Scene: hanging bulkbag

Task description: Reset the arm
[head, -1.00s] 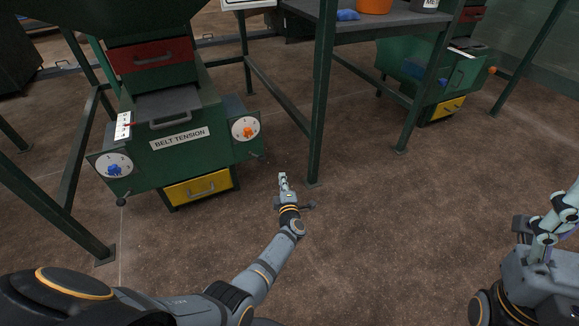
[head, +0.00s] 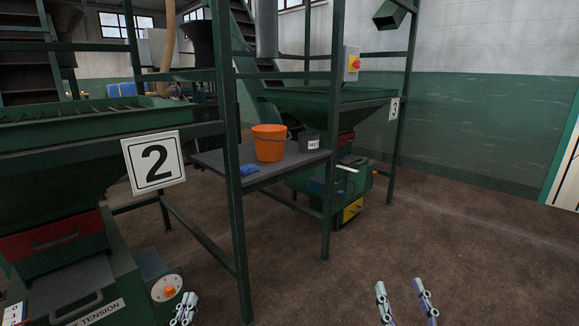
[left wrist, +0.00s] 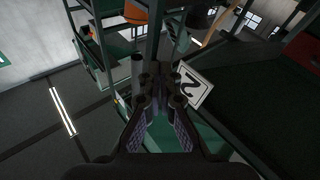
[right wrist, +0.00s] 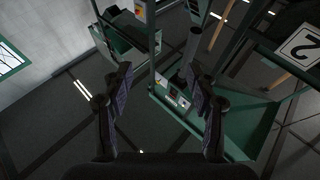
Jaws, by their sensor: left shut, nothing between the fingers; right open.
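My left gripper (head: 184,309) is shut and empty at the bottom of the head view, just right of the orange dial (head: 166,289) on the belt tension machine (head: 100,280). Its fingers also show in the left wrist view (left wrist: 160,112); I cannot tell whether it touches the machine. My right gripper (head: 406,302) is open and empty above the brown floor at the bottom right of the head view. Its two fingers stand apart in the right wrist view (right wrist: 160,105). Most of both arms is below the head view.
A sign with a 2 (head: 154,162) hangs on the green frame. Frame posts (head: 228,170) stand near my left gripper. The floor (head: 450,260) at right is clear.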

